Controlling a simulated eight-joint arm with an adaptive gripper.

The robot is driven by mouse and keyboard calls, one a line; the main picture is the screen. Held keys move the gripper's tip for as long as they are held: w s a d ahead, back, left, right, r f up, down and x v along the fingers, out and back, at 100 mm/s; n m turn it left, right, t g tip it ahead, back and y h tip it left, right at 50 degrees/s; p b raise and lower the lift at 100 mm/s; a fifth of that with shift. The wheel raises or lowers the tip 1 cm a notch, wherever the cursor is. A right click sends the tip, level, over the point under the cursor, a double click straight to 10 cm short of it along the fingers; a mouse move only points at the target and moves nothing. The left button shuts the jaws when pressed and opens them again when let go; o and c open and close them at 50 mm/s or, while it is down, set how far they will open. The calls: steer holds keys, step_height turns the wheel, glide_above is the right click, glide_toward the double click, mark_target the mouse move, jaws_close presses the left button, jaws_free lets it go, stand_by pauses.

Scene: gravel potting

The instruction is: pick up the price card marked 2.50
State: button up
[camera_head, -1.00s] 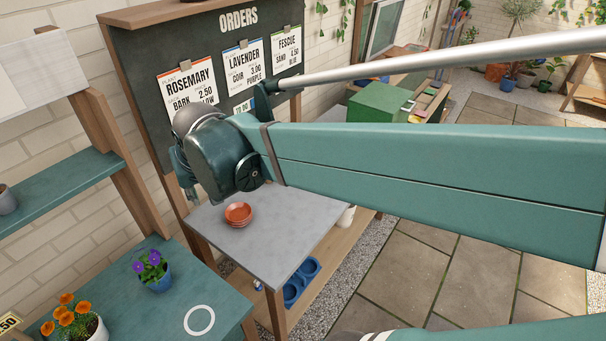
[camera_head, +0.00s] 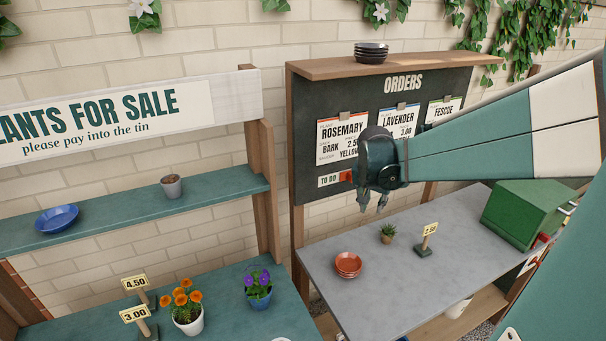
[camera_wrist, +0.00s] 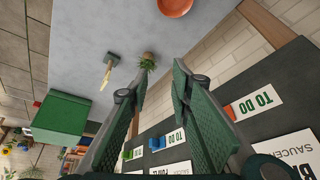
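A small cream price card on a dark stand (camera_head: 430,229) stands upright on the grey table, right of a small potted succulent (camera_head: 387,233). Its number ends in .50; the first digit is too small to read surely. The stand, with its card edge-on, also shows in the wrist view (camera_wrist: 109,66). Two other cards, marked 4.50 (camera_head: 135,283) and 3.00 (camera_head: 135,315), stand on the teal bench. My gripper (camera_head: 374,207) points down above the back of the grey table, in front of the orders board, left of the card. In the wrist view its fingers (camera_wrist: 152,82) are apart and empty.
Stacked terracotta saucers (camera_head: 348,265) lie on the grey table (camera_head: 370,305) left of the succulent. A green box (camera_head: 527,213) stands at its right end. The orders board (camera_head: 310,165) rises behind. Orange flowers (camera_head: 187,308) and purple flowers (camera_head: 258,290) stand on the teal bench.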

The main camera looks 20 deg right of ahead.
steer(key=d+f+m+g+p, duration=0.1)
steer(key=d+f+m, duration=0.15)
steer(key=d, duration=0.45)
steer(key=d+f+m+g, duration=0.1)
steer(key=d+f, duration=0.2)
steer(key=d, duration=0.5)
steer(key=m+g+p, duration=0.1)
steer(key=m, duration=0.3)
glide_toward(431, 225)
step_height(431, 225, down, 3)
steer(key=shift+w+d+f+h, duration=0.1)
steer(key=shift+w+d+h, duration=0.1)
steer(key=shift+d+h, duration=0.2)
steer(key=shift+f, duration=0.1)
steer(key=shift+x, duration=1.15)
steer(key=shift+s+f, duration=0.1)
steer(key=shift+x, duration=2.5)
steer(key=shift+a, duration=0.1)
